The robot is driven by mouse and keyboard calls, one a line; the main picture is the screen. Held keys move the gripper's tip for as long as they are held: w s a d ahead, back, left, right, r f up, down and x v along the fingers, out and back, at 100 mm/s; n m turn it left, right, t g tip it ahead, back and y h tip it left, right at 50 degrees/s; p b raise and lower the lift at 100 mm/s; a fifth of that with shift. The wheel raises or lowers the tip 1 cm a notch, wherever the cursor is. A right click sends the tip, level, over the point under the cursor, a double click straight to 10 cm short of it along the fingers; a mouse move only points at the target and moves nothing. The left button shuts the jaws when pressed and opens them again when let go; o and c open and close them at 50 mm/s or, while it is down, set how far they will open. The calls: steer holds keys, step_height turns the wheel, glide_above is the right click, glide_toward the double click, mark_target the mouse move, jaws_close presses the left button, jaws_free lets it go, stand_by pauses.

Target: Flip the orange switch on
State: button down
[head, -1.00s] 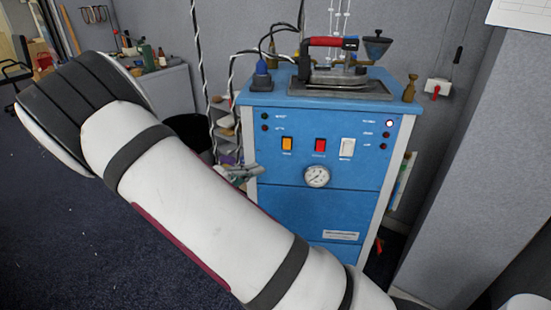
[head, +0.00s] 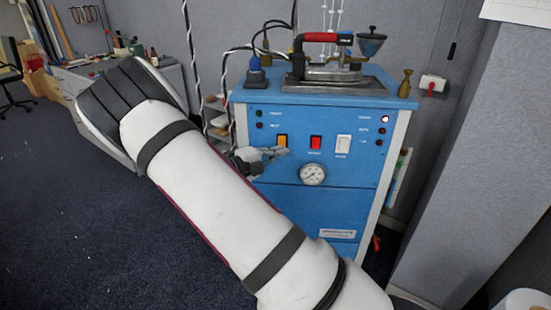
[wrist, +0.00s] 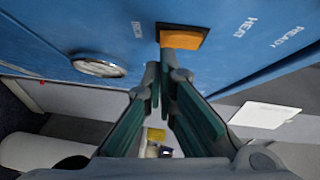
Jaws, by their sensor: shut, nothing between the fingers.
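The orange switch (head: 282,139) is on the blue front panel of the machine, leftmost of a row of three switches. In the head view the tip of my gripper (head: 282,152) is just below it and covers its lower part. In the wrist view the orange switch (wrist: 182,40) sits in a dark frame, just beyond the fingertips of my gripper (wrist: 164,72). The fingers are shut with nothing between them. I cannot tell whether the fingertips touch the switch or the panel.
A red switch (head: 316,143) and a white switch (head: 343,145) are to the right of the orange one. A round gauge (head: 313,173) is below them. An iron (head: 327,62) stands on the blue machine (head: 330,205). Cables hang at its left.

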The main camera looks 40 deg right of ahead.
stand_by(0.3)
steer(key=shift+w+d+f, duration=0.15)
steer(key=shift+w+d, duration=0.1)
steer(key=shift+w, duration=0.05)
steer(key=shift+p, duration=0.35)
steer(key=s+a+f+p, duration=0.1)
steer(key=s+a+p, duration=0.1)
steer(key=a, duration=1)
steer(key=shift+s+a+f, duration=0.2)
steer(key=shift+s+a, duration=0.1)
steer(key=shift+s, duration=0.6)
